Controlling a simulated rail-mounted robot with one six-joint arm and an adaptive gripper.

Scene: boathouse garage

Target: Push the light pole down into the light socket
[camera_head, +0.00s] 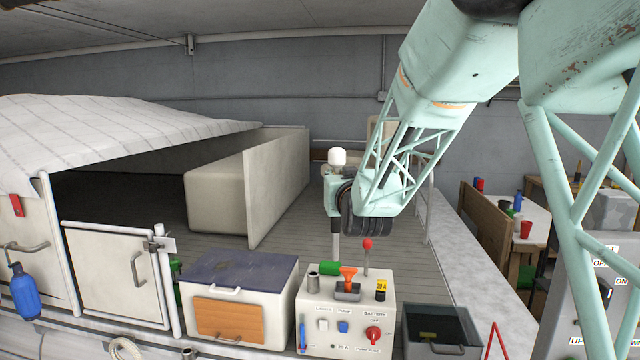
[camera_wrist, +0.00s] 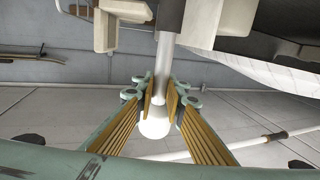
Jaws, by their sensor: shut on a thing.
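The light pole is a grey tube (camera_head: 336,243) with a white globe (camera_head: 337,157) on top. It stands about upright above the back of the white control box (camera_head: 345,312). My gripper (camera_head: 337,198) is shut around the pole below the globe. The wrist view shows the pole (camera_wrist: 167,50) between my gripper's fingers (camera_wrist: 160,92), with the white globe (camera_wrist: 155,125) close to them. A short grey upright tube (camera_head: 313,279), which looks like the light socket, is on the box top at the left. The pole's lower end is near the box's back edge, right of this tube; its exact height is unclear.
A white cooler (camera_head: 240,295) stands left, a dark open bin (camera_head: 440,335) right. Open deck (camera_head: 290,228) lies behind.

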